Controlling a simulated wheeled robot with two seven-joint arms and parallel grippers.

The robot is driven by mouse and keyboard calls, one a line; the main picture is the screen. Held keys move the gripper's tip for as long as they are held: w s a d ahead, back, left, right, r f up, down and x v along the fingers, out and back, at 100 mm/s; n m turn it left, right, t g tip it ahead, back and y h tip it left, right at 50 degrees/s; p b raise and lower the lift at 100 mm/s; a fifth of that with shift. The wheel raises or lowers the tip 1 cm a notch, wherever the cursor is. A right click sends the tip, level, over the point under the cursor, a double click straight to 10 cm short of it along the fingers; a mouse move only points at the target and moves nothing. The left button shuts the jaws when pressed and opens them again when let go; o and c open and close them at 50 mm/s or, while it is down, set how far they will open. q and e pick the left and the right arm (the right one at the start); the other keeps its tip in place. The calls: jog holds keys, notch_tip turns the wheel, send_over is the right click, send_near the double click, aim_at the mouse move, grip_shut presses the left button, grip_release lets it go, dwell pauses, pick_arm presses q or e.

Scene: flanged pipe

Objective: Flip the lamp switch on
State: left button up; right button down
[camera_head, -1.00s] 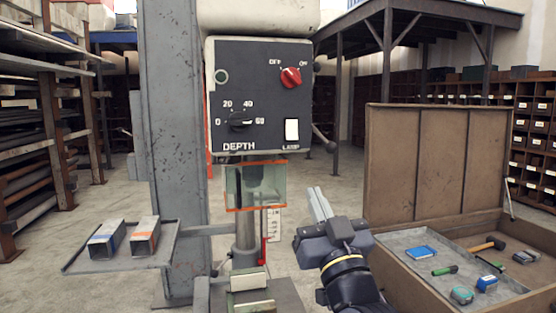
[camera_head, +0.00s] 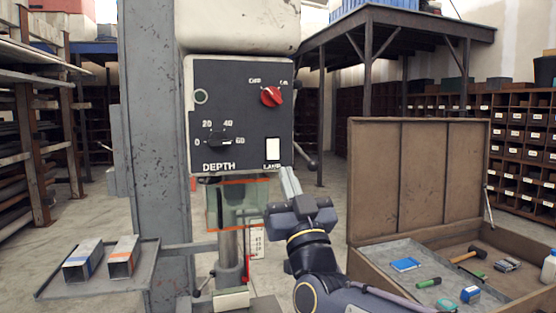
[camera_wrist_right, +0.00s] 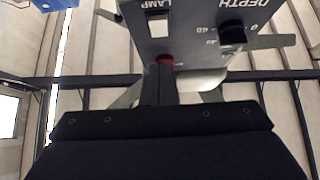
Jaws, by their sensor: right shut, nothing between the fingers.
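The lamp switch (camera_head: 273,150) is a white rocker on the lower right of the dark control panel (camera_head: 240,118), with the word LAMP under it. It also shows in the right wrist view (camera_wrist_right: 158,35), upside down. My right gripper (camera_head: 288,176) is shut and empty. Its fingertips point up, just below and slightly right of the switch, close to the panel's lower edge. Contact with the switch does not show. In the wrist view the dark fingers (camera_wrist_right: 158,85) rise below the panel. My left gripper is not in view.
A lever sticks out right of the panel. An open wooden toolbox (camera_head: 419,180) stands at right, and a tray with two metal pieces at left.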

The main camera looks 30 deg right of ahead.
aim_at(274, 151)
jog(key=w, duration=0.1)
jog(key=w+d+r+p, duration=0.1)
jog(key=w, duration=0.3)
jog(key=shift+w+d+r, duration=0.15)
jog(key=shift+r, duration=0.2)
jog(key=shift+w+d+f, duration=0.1)
jog(key=shift+w, duration=0.35)
